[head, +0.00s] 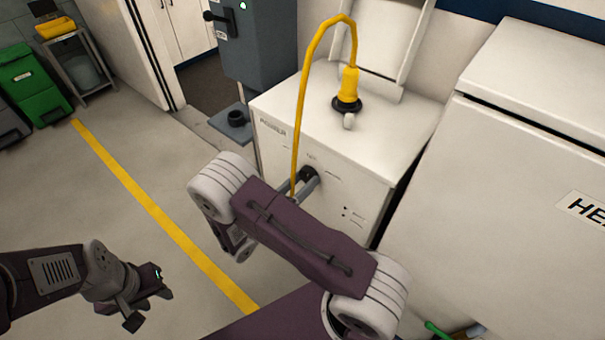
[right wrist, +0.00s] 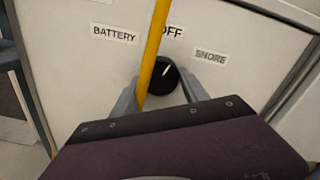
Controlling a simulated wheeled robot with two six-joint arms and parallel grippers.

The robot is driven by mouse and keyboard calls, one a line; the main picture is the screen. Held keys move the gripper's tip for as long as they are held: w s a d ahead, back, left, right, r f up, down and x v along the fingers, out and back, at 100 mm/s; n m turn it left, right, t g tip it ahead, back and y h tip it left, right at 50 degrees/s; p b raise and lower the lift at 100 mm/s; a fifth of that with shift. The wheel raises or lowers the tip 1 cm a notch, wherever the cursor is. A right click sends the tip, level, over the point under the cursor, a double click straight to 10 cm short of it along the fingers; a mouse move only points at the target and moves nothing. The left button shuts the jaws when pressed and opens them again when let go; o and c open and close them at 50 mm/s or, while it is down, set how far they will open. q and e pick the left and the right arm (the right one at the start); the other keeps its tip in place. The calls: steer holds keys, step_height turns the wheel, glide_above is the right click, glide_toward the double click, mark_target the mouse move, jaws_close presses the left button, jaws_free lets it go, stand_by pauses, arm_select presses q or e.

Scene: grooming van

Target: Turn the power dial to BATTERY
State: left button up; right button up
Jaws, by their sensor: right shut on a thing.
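The power dial (right wrist: 162,78) is a round black knob with a white pointer line on the white cabinet front. The pointer is up and leans slightly right, toward the OFF label (right wrist: 173,33). The BATTERY label (right wrist: 115,35) is up and left of the dial, and the SHORE label (right wrist: 211,56) is up and right. My right gripper (right wrist: 165,92) is shut on the dial, one grey finger on each side. In the head view the dial (head: 309,174) shows beyond my right arm. My left gripper (head: 150,298) hangs over the floor, away from the cabinet; its jaws are unclear.
A yellow cable (head: 300,95) loops from a yellow plug (head: 348,88) on the cabinet top (head: 395,125) and hangs before the panel, close to the dial and partly covering the OFF label. A large white unit (head: 500,170) stands on the right.

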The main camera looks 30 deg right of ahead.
steer(key=n+p, duration=0.2)
steer(key=n, duration=0.1)
steer(key=shift+r, duration=0.2)
steer(key=n+p, duration=0.2)
steer(key=n, duration=0.1)
steer(key=shift+s+n, duration=0.1)
steer(key=shift+n, duration=0.2)
steer(key=n+p, duration=0.2)
steer(key=n, duration=0.1)
steer(key=shift+f, duration=0.1)
steer(key=shift+n+p, duration=0.35)
steer(key=shift+n, duration=1.25)
steer(key=o, duration=1.4)
steer(key=shift+d, duration=0.1)
steer(key=shift+c, duration=0.2)
